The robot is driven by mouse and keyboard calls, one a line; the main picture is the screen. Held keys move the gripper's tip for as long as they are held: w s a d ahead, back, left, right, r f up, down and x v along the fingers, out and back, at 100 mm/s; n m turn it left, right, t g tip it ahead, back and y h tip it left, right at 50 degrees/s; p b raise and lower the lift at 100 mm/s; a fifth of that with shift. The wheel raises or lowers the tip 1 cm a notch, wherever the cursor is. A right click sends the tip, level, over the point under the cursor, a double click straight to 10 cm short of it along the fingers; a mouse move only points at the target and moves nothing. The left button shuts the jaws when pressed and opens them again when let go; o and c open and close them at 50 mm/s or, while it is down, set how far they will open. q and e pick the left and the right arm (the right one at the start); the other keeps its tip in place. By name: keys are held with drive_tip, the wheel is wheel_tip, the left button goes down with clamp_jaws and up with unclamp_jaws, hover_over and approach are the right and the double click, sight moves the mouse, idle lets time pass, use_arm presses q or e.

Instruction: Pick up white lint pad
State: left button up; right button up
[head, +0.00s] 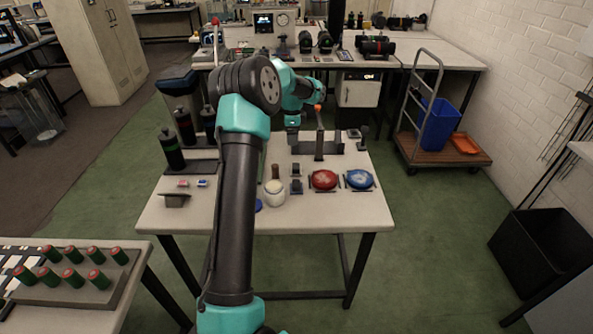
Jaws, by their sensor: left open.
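A white rounded object (275,194) stands near the front middle of the work table, just right of my left forearm. It may be the lint pad or a jar; I cannot tell at this size. My left arm reaches up over the table from the bottom edge. My left gripper (293,137) points down over the table's far part, behind the white object and apart from it. The gripper is open; its fingertips are small and hard to make out. My right gripper is out of view.
A red round dish (323,180) and a blue one (359,179) sit right of the white object. Dark cylinders (171,149) stand at the left. An upright post (319,140) is close to the gripper. The table's front right corner is clear.

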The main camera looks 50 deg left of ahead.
use_arm(q)
hover_over(294, 165)
drive_tip(key=f, duration=1)
drive_tip(key=shift+s+f, duration=0.1)
drive_tip(key=shift+s, duration=0.15)
drive_tip(key=shift+f, duration=0.1)
drive_tip(key=shift+w+d+f, duration=0.1)
drive_tip(key=shift+f, duration=1.2)
drive_tip(key=shift+w+f, duration=0.1)
drive_tip(key=shift+f, duration=1.2)
drive_tip(key=c, duration=1)
drive_tip(key=shift+r, duration=0.15)
wheel_tip(294, 165, up, 10)
drive_tip(key=shift+f, duration=0.1)
